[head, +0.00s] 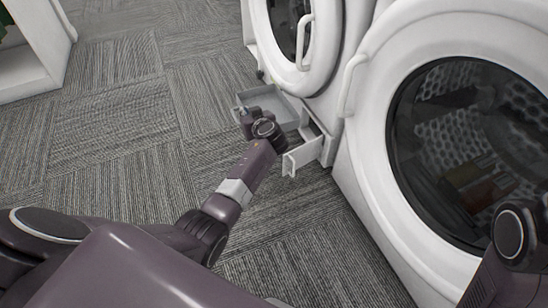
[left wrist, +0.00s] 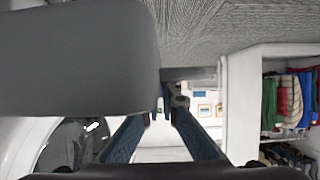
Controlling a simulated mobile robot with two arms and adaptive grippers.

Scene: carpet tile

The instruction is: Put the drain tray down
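The drain tray (head: 290,112) is a shallow grey open tray in front of the washing machines in the head view, close above or on the carpet; I cannot tell which. My left gripper (head: 246,113) is at its near left edge. In the left wrist view the tray (left wrist: 80,55) fills the upper left as a large grey shape. There the blue fingers of my left gripper (left wrist: 168,105) come close together at the tray's edge and look shut on it; the exact contact is partly hidden. My right gripper is out of view; only part of my right arm shows.
Two white washing machines (head: 352,200) stand on the right. A narrow white drawer (head: 303,156) sticks out low from one, just beside the tray. The carpet (head: 120,130) left of the tray is clear. A white shelf unit (head: 28,60) stands at the far left.

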